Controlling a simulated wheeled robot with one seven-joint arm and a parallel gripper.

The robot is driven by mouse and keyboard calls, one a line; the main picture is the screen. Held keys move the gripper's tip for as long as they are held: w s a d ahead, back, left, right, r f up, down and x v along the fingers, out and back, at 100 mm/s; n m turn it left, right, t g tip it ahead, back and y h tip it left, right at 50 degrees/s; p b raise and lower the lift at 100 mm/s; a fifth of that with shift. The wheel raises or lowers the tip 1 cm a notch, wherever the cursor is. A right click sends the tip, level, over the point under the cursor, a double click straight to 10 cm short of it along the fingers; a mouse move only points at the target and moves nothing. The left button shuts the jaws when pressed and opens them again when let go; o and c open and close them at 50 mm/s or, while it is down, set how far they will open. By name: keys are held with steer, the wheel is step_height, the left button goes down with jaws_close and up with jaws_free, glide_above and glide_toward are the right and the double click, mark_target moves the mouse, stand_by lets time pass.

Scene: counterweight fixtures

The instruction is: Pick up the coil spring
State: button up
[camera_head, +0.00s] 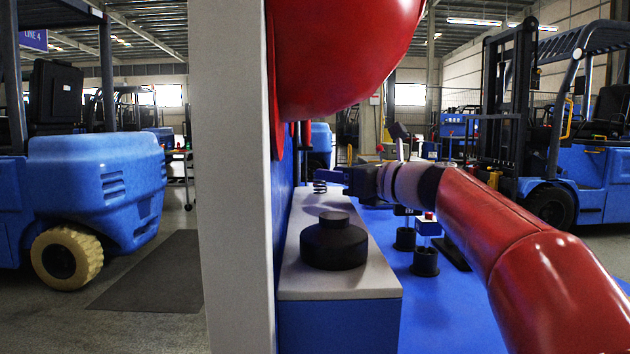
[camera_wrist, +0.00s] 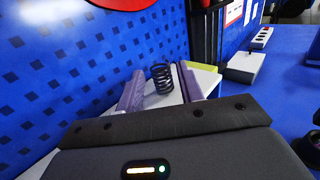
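The coil spring (camera_head: 320,187) is dark and small, at the far part of the pale ledge (camera_head: 300,282) in the head view. In the wrist view the spring (camera_wrist: 162,78) stands upright on the pale surface, framed between my two purple fingers. My gripper (camera_head: 325,175) reaches in from the right, with its fingers at the spring's upper part. In the wrist view my gripper (camera_wrist: 162,84) is open, with a visible gap between the spring and each finger. The exact depth of the spring between the fingertips is hard to tell.
A black knobbed weight (camera_head: 335,244) sits on the ledge's near part. Black cups (camera_head: 425,262) stand on the blue surface to the right. A blue perforated panel (camera_wrist: 60,70) rises left of my gripper. A yellow-green item (camera_wrist: 203,67) lies behind the right finger.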

steer(key=p+x, duration=0.1)
steer(key=x, duration=0.5)
steer(key=shift+w+a, duration=0.1)
steer(key=shift+a, duration=0.1)
steer(key=shift+c, duration=0.3)
steer(key=c, duration=0.7)
steer(key=shift+d, duration=0.1)
